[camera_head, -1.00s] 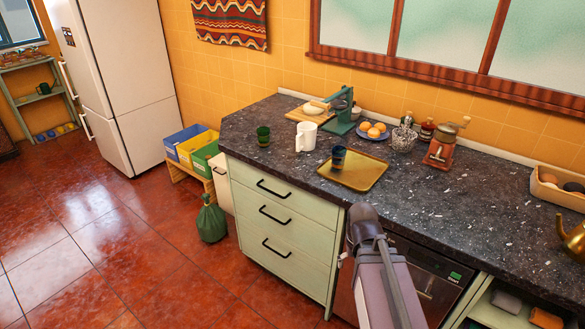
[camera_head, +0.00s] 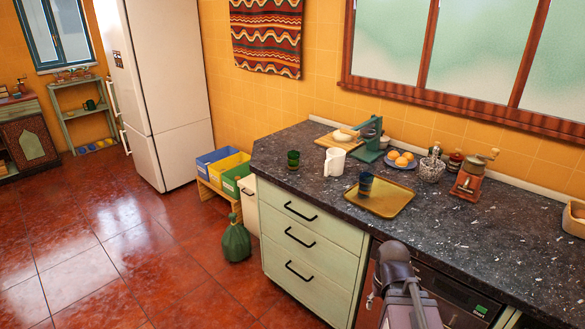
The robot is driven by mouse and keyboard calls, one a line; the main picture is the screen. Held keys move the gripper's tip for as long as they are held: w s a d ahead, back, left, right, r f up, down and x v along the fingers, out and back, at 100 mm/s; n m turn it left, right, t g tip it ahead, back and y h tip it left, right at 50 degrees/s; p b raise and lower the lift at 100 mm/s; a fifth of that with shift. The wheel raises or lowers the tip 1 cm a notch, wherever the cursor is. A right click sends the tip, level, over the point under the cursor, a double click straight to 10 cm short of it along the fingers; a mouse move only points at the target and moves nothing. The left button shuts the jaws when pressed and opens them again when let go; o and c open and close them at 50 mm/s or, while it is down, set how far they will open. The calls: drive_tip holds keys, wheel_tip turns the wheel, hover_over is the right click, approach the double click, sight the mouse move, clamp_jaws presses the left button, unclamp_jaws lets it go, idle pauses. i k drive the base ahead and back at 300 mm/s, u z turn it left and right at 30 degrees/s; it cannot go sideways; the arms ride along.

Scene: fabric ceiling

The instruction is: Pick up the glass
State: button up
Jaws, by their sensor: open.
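A small dark green glass (camera_head: 293,159) stands upright on the dark speckled counter (camera_head: 300,141), near its left end. A dark blue glass or cup (camera_head: 365,184) stands upright on a golden tray (camera_head: 390,203) farther right. Both stand free, with nothing holding them. Part of my arm shows at the bottom, in front of the counter. My gripper cannot be made out in this view.
A white mug (camera_head: 334,162) stands between the green glass and the tray. Behind are a green press (camera_head: 370,143), a plate of oranges (camera_head: 402,160) and a coffee grinder (camera_head: 470,178).

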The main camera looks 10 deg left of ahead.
sight(293, 161)
drive_tip(key=k, duration=0.5)
drive_tip(key=u, duration=0.2)
drive_tip(key=i, duration=1.35)
drive_tip(key=z, duration=0.15)
